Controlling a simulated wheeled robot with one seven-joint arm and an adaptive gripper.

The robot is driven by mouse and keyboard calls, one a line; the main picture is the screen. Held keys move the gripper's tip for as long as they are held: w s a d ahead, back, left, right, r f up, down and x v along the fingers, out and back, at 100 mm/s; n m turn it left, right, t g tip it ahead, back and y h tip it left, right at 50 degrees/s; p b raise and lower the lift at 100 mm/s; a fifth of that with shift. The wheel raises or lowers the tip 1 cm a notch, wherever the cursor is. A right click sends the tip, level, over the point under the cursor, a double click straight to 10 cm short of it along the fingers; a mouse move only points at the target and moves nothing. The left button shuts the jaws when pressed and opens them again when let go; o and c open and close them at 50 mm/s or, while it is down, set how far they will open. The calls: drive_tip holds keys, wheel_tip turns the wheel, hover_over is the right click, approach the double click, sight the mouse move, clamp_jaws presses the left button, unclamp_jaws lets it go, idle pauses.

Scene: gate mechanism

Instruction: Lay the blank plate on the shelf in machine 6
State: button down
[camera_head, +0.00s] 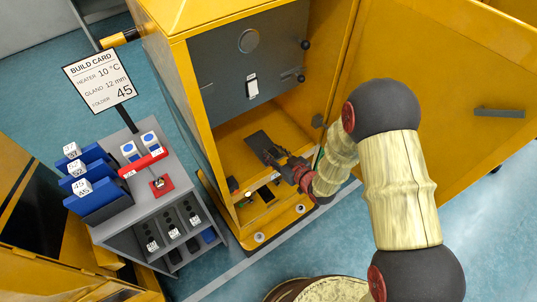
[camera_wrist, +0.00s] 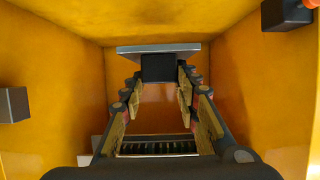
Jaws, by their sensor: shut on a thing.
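A yellow machine cabinet (camera_head: 180,100) stands with its door (camera_head: 440,70) swung open to the right; I see no number 6 on it. My gripper (camera_head: 283,163) is inside its lower opening, shut on a dark flat plate (camera_head: 262,143). In the wrist view my gripper (camera_wrist: 158,88) reaches forward between the yellow walls. The fingers close on a dark block under the plate's pale grey edge (camera_wrist: 158,48). The plate appears held up in the opening; whether it touches a shelf I cannot tell. No separate shelf is clear in either view.
A dark panel (camera_head: 225,62) with knobs covers the cabinet's upper part. Low in the opening are small parts; the wrist view shows a dark slotted piece (camera_wrist: 158,147). A grey cart (camera_head: 150,205) with blue bins and a BUILD CARD sign (camera_head: 100,82) stands left.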

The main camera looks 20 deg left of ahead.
drive_tip(key=w+a+f, duration=0.1)
drive_tip(key=f, duration=0.1)
drive_tip(key=w+a+f+b, duration=0.1)
drive_tip(key=w+f, duration=0.1)
drive_tip(key=w+a+f+b, duration=0.1)
drive_tip(key=w+f, duration=0.1)
drive_tip(key=shift+w+a, duration=0.1)
wheel_tip(320, 180, down, 4)
drive_tip(key=shift+w+r+b, duration=0.1)
drive_tip(key=shift+r+b, duration=0.15)
drive_tip(key=shift+b, duration=0.45)
drive_tip(key=shift+r, duration=0.1)
drive_tip(key=c, duration=1.8)
unclamp_jaws()
drive_tip(key=shift+f, duration=0.25)
drive_tip(key=o, duration=0.5)
drive_tip(key=shift+c, duration=0.2)
